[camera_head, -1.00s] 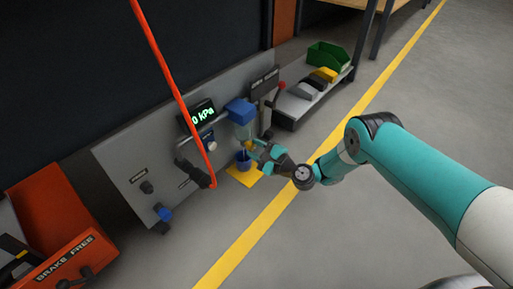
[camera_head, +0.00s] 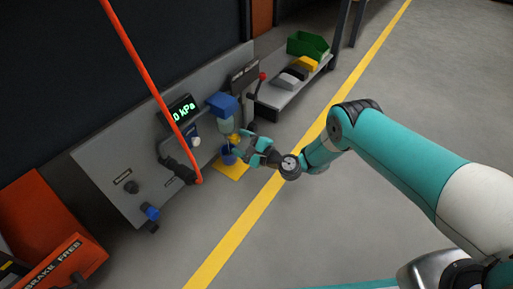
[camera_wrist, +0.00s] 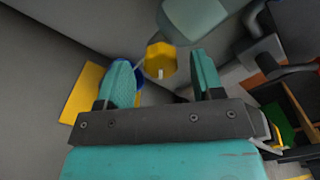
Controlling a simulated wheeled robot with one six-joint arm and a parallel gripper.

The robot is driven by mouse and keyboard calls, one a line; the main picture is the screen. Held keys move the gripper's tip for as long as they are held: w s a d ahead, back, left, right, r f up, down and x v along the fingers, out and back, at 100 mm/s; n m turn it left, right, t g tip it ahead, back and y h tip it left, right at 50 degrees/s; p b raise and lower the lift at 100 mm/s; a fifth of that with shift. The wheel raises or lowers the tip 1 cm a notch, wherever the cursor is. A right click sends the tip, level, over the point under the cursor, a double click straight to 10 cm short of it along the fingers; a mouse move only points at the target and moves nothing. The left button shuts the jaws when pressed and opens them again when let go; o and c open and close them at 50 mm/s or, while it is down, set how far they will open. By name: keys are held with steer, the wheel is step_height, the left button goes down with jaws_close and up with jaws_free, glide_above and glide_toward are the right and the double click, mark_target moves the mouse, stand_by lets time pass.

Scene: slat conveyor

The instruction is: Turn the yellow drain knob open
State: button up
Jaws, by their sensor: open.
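The yellow drain knob (camera_wrist: 161,60) has a scalloped edge and a small white mark. It sits under a translucent bowl (camera_wrist: 194,18) in the wrist view. In the head view the knob (camera_head: 235,138) is small, below the blue filter housing (camera_head: 222,104). My gripper (camera_wrist: 162,80) is open, its two teal fingers on either side of the knob in the picture. I cannot tell whether the knob is between the fingertips or beyond them.
A blue cup (camera_head: 228,155) stands on a yellow mat (camera_head: 233,171) below the knob. A red hose (camera_head: 150,85) hangs in front of the grey panel (camera_head: 105,165). A shelf with a green bin (camera_head: 308,45) is behind. The floor at right is clear.

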steer(key=p+v, duration=1.7)
